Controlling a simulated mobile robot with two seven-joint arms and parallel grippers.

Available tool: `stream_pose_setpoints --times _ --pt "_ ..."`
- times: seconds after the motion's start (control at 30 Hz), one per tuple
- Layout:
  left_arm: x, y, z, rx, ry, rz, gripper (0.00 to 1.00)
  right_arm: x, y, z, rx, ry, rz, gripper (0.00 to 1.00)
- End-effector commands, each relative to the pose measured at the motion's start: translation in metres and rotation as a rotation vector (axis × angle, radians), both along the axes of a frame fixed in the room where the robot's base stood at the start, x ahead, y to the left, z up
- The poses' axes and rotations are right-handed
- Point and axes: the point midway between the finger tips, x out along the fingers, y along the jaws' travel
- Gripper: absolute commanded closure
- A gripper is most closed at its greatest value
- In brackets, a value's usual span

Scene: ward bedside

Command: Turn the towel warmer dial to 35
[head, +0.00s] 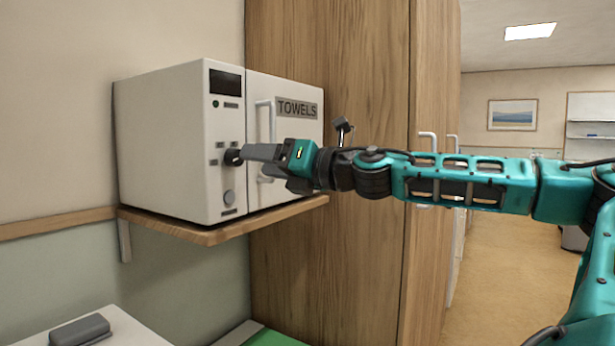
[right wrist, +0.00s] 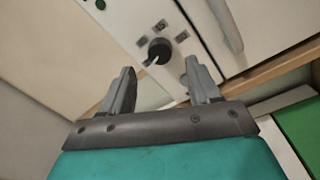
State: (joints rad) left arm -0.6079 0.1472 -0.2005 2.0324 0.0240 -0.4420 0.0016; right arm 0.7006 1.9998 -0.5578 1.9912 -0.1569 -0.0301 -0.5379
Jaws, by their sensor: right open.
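The towel warmer (head: 165,150) is a white box with a "TOWELS" label on its door, standing on a wooden wall shelf. Its black dial (head: 231,157) sits on the front control panel, with small grey marks around it. In the right wrist view the dial (right wrist: 159,50) shows a pale pointer line toward the lower left; the numbers are too small to read. My right gripper (head: 246,154) reaches in from the right, its fingertips close to the dial and partly covering it. In the right wrist view the gripper (right wrist: 160,75) is open and empty, the dial just beyond its fingers. My left gripper is not in view.
The wooden shelf (head: 215,233) holds the warmer. A dark display (head: 224,82) is above the dial and a round button (head: 229,198) below. The door handle (head: 265,140) stands out beside my gripper. A tall wooden cabinet (head: 360,60) stands behind my arm.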

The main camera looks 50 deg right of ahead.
Motion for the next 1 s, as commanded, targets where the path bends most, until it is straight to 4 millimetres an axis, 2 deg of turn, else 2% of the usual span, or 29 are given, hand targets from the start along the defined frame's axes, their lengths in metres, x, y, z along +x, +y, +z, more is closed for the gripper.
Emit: stream_pose_setpoints --times 0.2,0.5,0.7,1.0 --pt "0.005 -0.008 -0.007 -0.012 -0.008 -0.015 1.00 -0.032 -0.005 -0.004 0.000 -0.003 -0.003 0.38" --pt "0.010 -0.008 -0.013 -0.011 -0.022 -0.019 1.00 -0.072 -0.011 -0.005 0.000 -0.002 -0.002 0.38" --pt "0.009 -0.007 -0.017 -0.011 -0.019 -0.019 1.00 -0.083 -0.012 -0.005 0.002 0.000 0.000 0.38" --pt "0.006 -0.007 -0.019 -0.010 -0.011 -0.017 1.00 -0.084 -0.012 -0.005 0.002 0.001 0.001 0.38"
